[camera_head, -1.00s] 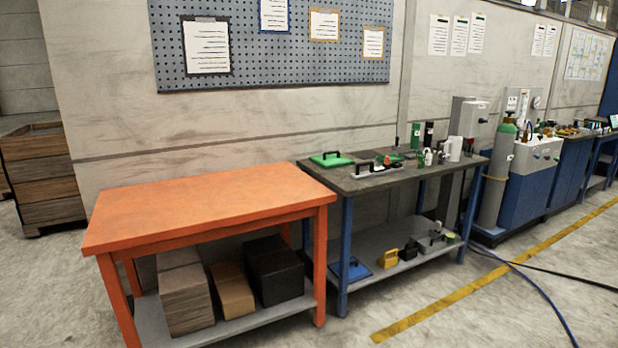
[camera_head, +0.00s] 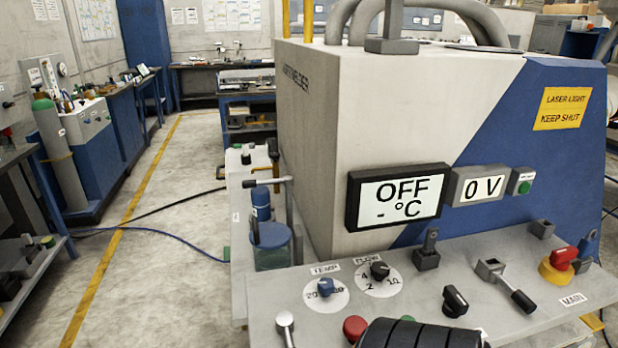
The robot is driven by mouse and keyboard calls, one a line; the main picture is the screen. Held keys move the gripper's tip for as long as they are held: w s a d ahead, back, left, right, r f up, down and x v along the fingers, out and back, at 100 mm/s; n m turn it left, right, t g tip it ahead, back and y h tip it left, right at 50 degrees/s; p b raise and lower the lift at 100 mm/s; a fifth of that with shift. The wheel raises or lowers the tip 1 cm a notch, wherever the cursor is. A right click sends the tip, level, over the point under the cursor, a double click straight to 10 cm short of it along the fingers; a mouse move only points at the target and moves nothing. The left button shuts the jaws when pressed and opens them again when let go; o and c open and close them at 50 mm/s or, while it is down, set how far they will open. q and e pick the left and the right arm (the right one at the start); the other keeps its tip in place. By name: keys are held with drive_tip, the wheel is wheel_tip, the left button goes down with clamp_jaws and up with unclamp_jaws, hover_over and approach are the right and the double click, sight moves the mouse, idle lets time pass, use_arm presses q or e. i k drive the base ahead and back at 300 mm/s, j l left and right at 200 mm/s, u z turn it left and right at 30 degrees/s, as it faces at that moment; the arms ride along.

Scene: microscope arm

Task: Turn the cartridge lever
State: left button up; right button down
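The welder (camera_head: 320,110) fills the middle and right of the view, with a sloping grey control panel (camera_head: 440,290) in front. At the panel's left end stands a blue cartridge-like cylinder (camera_head: 261,203) above a round dark teal container (camera_head: 272,248). A grey lever with a dark end (camera_head: 265,182) lies roughly level across the top there. I cannot tell for sure that this is the cartridge lever. Another lever with a black grip (camera_head: 508,288) sits on the panel's right side. Neither gripper is in view.
The panel carries knobs, a red button (camera_head: 355,328) and a red and yellow main switch (camera_head: 559,266). A ridged black cylinder (camera_head: 420,334) is at the bottom edge. Displays read OFF (camera_head: 398,196) and 0 V (camera_head: 484,186). Open floor (camera_head: 170,200) with cables lies left.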

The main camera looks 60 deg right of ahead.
sight(288, 180)
drive_tip(key=l+z, duration=0.1)
drive_tip(key=z, duration=1.8)
drive_tip(key=i+j+z, duration=0.1)
drive_tip(key=z, duration=0.3)
drive_tip(key=j+z, duration=0.5)
drive_tip(key=z, duration=0.3)
drive_tip(key=j+z, duration=0.25)
drive_tip(key=z, duration=0.15)
